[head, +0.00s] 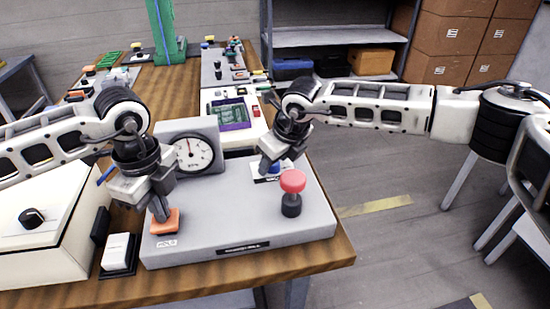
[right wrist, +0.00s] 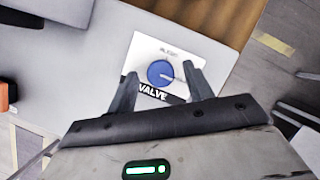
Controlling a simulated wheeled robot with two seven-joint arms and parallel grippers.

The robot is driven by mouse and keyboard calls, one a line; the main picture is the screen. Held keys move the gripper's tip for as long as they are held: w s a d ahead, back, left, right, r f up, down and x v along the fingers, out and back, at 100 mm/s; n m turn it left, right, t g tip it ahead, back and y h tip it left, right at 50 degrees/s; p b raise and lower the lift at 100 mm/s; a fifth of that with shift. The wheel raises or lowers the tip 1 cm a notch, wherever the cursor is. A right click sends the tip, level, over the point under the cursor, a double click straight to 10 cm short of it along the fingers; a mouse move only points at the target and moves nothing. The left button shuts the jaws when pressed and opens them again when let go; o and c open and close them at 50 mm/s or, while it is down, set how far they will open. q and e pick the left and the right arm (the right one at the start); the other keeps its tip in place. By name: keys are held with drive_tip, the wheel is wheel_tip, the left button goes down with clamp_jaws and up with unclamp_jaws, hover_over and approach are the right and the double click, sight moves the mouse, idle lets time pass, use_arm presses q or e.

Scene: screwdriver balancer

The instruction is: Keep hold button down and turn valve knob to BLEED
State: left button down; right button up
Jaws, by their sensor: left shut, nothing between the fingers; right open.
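The orange hold button (head: 165,222) is at the front left of the grey box (head: 225,215), beside a HOLD label. My left gripper (head: 161,213) is shut and empty, its fingertips down on the button; how far the button is pressed I cannot tell. The blue valve knob (right wrist: 160,73) sits on a white plate marked VALVE, its white pointer line toward the right in the right wrist view. In the head view the knob (head: 275,168) is partly hidden by my right gripper (head: 268,165). In the right wrist view my right gripper (right wrist: 159,80) is open, one finger either side of the knob; contact is unclear.
A red mushroom-headed button (head: 292,181) stands close to the right of the valve plate. A round dial gauge (head: 194,153) rises at the box's back left. A cream box (head: 45,225) and a white switch (head: 118,251) are at the left. More devices fill the bench behind.

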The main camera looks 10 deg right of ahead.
use_arm(q)
drive_tip(key=shift+s+f, duration=0.1)
drive_tip(key=shift+f, duration=0.1)
use_arm(e)
drive_tip(key=c, duration=1)
drive_tip(key=shift+n, duration=0.3)
drive_tip(key=n+g+y, duration=0.1)
drive_tip(key=n, duration=0.2)
drive_tip(key=shift+w+d+n, duration=0.1)
drive_tip(key=shift+n, duration=0.2)
drive_tip(key=n+g+y, duration=0.1)
drive_tip(key=n, duration=0.3)
drive_tip(key=shift+w, duration=0.15)
drive_tip(key=n+g, duration=0.1)
drive_tip(key=n, duration=0.1)
drive_tip(key=n+g, duration=0.1)
drive_tip(key=n, duration=0.2)
drive_tip(key=shift+w+y, duration=0.15)
drive_tip(key=shift+y, duration=0.15)
drive_tip(key=n+g, duration=0.2)
drive_tip(key=n, duration=0.2)
drive_tip(key=shift+w+n, duration=0.1)
drive_tip(key=shift+n, duration=0.3)
